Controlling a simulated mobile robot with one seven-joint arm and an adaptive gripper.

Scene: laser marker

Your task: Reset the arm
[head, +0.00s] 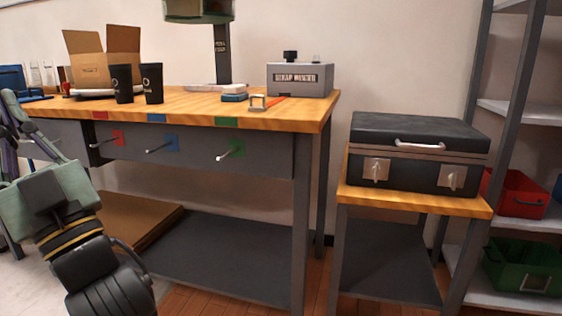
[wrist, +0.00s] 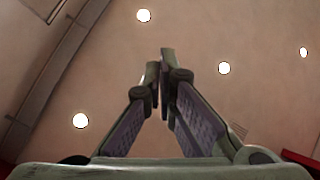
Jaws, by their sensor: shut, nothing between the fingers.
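My gripper (wrist: 160,72) shows in the wrist view with its two fingers brought together at the tips and nothing between them. It points up toward a ceiling with several round lights. In the head view my arm (head: 60,215) is at the lower left, in front of the left part of the workbench (head: 290,110). The fingertips cannot be made out clearly in the head view. My gripper touches nothing that I can see.
The workbench carries an open cardboard box (head: 103,68), two black cups (head: 152,84) and a grey machine (head: 300,80). A black case (head: 420,150) sits on a small table to the right. Shelves at far right hold a red bin (head: 517,193) and a green bin (head: 522,266).

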